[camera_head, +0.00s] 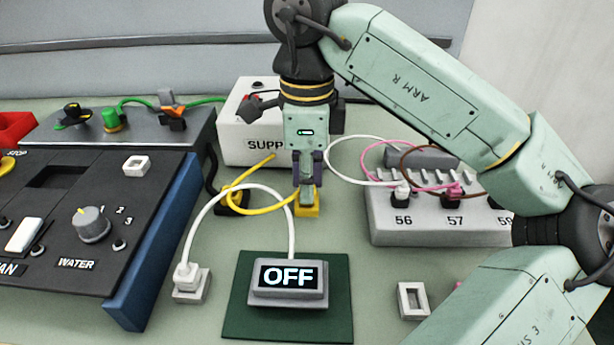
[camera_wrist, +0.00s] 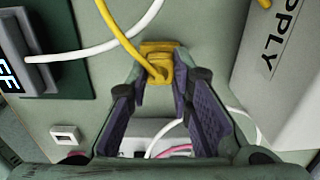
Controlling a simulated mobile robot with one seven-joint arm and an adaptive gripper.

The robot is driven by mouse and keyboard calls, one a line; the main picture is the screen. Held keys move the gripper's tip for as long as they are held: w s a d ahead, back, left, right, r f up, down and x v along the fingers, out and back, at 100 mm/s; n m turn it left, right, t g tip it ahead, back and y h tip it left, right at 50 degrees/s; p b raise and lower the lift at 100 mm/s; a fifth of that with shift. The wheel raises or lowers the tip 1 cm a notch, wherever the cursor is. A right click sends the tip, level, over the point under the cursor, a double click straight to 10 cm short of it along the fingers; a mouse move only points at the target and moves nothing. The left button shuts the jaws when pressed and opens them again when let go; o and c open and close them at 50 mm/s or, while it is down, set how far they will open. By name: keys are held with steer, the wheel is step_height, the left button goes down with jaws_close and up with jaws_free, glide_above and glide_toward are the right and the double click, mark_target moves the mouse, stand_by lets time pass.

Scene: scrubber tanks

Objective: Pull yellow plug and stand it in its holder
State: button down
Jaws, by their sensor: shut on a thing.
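The yellow plug (camera_head: 307,209) is between the fingers of my gripper (camera_head: 308,184), which points straight down at mid-table. In the wrist view, my gripper (camera_wrist: 158,84) is shut on the yellow plug (camera_wrist: 157,48) at its fingertips. A yellow cable (camera_head: 240,205) loops left from the plug; it also shows in the wrist view (camera_wrist: 118,35). I cannot tell whether the plug touches the table. An empty white square holder (camera_head: 413,300) lies at the front right and shows in the wrist view (camera_wrist: 65,135). Another small white square (camera_head: 137,165) sits on the left console. Which holder is the yellow plug's is not clear.
A white SUPPLY box (camera_head: 245,150) stands behind my gripper. A numbered strip (camera_head: 430,230) with cabled plugs is at the right. A white plug (camera_head: 186,274) stands in a holder at front left. An OFF display (camera_head: 288,296) sits on a green mat (camera_head: 245,325).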

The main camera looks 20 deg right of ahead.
steer(key=c, duration=1.3)
jaws_free()
steer(key=shift+c, duration=0.2)
steer(key=shift+o, duration=0.5)
steer(key=o, duration=0.4)
steer(key=shift+r, duration=0.1)
step_height(320, 180, up, 8)
steer(key=p, duration=0.6)
steer(key=shift+r+p, duration=0.2)
steer(key=shift+p, duration=0.15)
